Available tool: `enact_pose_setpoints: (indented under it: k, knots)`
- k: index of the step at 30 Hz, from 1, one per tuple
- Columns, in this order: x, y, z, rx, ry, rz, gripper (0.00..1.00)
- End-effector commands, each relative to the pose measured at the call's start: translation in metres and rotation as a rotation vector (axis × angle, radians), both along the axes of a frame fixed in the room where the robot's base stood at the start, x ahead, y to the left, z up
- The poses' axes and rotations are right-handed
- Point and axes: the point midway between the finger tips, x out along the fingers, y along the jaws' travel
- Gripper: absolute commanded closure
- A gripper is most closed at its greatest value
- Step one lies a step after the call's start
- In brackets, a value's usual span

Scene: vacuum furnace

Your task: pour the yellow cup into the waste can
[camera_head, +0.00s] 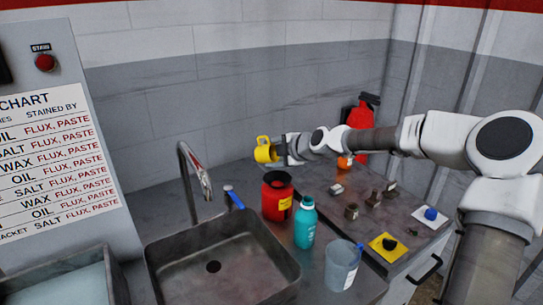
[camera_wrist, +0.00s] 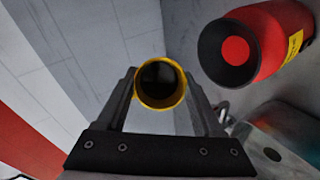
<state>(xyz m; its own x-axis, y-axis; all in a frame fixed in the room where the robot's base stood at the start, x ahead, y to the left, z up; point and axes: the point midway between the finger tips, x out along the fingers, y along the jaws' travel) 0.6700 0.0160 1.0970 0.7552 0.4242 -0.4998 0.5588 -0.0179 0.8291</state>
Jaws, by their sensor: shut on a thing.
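The waste can (camera_head: 277,201), red with a black top and a yellow label, stands on the counter right of the tap, below the cup. It also shows in the wrist view (camera_wrist: 285,42), apart from the cup.
A teal bottle (camera_head: 305,226) and a clear beaker (camera_head: 341,266) stand in front of the can. The sink (camera_head: 212,268) and its tap (camera_head: 195,172) are to the left. A red extinguisher (camera_head: 360,118) and several small pieces are on the right.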

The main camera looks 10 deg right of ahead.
Motion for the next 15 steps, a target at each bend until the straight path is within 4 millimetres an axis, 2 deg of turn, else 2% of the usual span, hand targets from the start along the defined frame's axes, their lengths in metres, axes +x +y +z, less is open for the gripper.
enact_pose_setpoints:
  k: [15]
  knots:
    - [-0.0008, -0.0017, 0.0005, 0.040, -0.032, 0.000, 1.00]
